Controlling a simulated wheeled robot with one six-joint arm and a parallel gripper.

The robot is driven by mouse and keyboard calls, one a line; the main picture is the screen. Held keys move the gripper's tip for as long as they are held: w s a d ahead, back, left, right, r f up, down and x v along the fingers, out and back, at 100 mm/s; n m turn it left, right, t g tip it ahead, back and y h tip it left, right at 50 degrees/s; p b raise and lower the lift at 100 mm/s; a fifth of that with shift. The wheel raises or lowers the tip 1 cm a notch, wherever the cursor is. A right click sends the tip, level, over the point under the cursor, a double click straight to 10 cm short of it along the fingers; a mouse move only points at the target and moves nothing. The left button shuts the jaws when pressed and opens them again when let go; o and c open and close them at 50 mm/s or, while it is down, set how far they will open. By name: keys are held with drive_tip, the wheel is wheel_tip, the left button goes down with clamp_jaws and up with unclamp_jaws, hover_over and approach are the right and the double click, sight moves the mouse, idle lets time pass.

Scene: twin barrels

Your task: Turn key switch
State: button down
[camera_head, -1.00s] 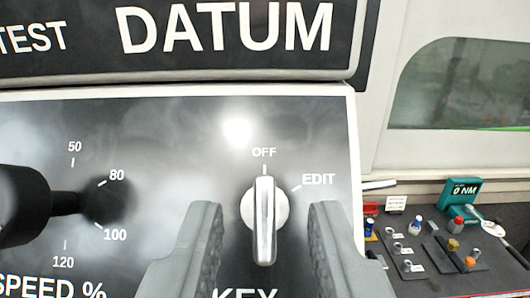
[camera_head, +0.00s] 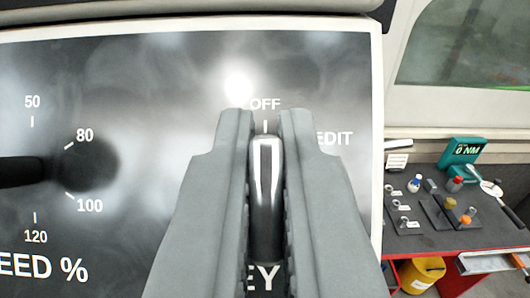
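The key switch (camera_head: 266,190) is a silver upright handle on the dark control panel. Its top points at the OFF mark. The EDIT label shows to the right, partly covered by a finger. My gripper (camera_head: 266,125) has one finger on each side of the handle, close against it with no clear gap, so it looks shut on the handle. The round base of the switch and most of the KEY label are hidden behind the fingers.
A black speed knob (camera_head: 25,171) with a numbered scale sticks out at the left of the panel. A light panel edge (camera_head: 376,120) runs down the right. Beyond it stands a workbench (camera_head: 420,238) with small parts and a teal 0 NM device (camera_head: 462,152).

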drive_tip(key=shift+f+m+h, duration=0.15)
drive_tip(key=shift+m+h, duration=0.35)
drive_tip(key=shift+m, duration=0.2)
drive_tip(key=m+g+h, duration=0.1)
drive_tip(key=m+h, duration=0.1)
drive_tip(key=m, duration=0.1)
drive_tip(key=m+h, duration=0.2)
drive_tip(key=m, duration=0.2)
drive_tip(key=shift+w+g+h, duration=0.15)
drive_tip(key=shift+g+h, duration=0.15)
drive_tip(key=shift+g, duration=0.1)
drive_tip(key=m+g+h, duration=0.1)
drive_tip(key=m, duration=0.2)
drive_tip(key=m+g+h, duration=0.1)
drive_tip(key=m+g, duration=0.1)
drive_tip(key=m, duration=0.2)
drive_tip(key=shift+f+h, duration=0.1)
drive_tip(key=shift+h, duration=0.2)
drive_tip(key=shift+d+g, duration=0.1)
drive_tip(key=shift+g, duration=0.3)
drive_tip(key=c, duration=1.6)
unclamp_jaws()
drive_tip(key=shift+o, duration=0.2)
